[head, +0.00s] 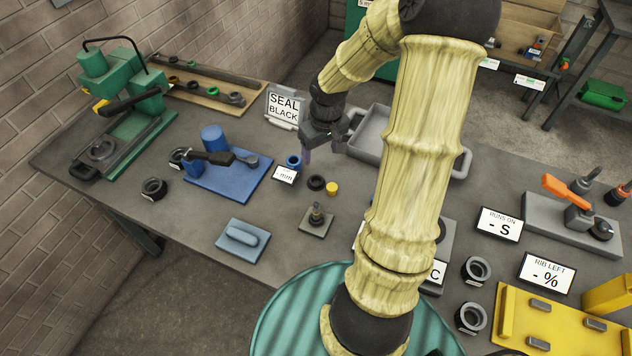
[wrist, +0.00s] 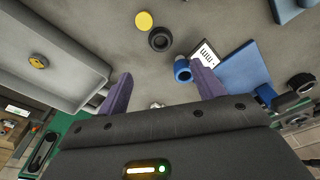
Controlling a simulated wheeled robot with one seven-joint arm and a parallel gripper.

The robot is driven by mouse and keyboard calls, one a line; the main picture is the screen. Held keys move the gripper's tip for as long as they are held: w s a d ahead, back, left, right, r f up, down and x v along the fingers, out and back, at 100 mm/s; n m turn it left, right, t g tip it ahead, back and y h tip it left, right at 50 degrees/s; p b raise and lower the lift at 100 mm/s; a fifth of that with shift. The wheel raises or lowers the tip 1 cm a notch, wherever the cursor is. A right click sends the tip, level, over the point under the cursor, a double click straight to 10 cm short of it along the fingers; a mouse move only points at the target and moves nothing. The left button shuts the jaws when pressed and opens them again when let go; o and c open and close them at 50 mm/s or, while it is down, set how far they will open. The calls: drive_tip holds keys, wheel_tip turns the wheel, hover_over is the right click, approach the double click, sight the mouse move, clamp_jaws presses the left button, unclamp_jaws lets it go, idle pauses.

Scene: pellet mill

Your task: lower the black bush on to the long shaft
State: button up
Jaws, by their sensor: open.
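A black bush (head: 316,183) lies flat on the grey bench, beside a yellow bush (head: 332,189). Both show near the top of the wrist view, the black bush (wrist: 160,39) with its hole facing up. A square plate (head: 316,221) in front of them carries an upright shaft (head: 316,211); it is the only shaft standing near the bushes, and I cannot judge its length. My gripper (head: 322,156) is above the bench, behind the black bush. Its purple fingers (wrist: 161,72) are wide apart with nothing between them. The shaft is not visible in the wrist view.
A blue bush (head: 293,161) stands by a "mm" card (head: 285,175), close to one finger. A grey tray (head: 374,134) lies to the right of my gripper. A blue fixture (head: 228,176) stands left. Bench around the square plate is mostly clear.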

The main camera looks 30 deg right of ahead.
hover_over(315, 183)
drive_tip(key=s, duration=0.1)
drive_tip(key=f, duration=0.8)
drive_tip(key=shift+s+d+f+b, duration=0.15)
drive_tip(key=shift+d+f+b, duration=0.1)
drive_tip(key=shift+b, duration=0.15)
drive_tip(key=shift+w+a+f, duration=0.1)
drive_tip(key=shift+w+f, duration=0.15)
drive_tip(key=shift+f, duration=1.05)
drive_tip(key=shift+w+a+f, duration=0.1)
drive_tip(key=shift+w+f, duration=0.1)
drive_tip(key=shift+f, duration=1.1)
drive_tip(key=c, duration=1.2)
drive_tip(key=shift+o, duration=0.2)
drive_tip(key=shift+r, duration=0.15)
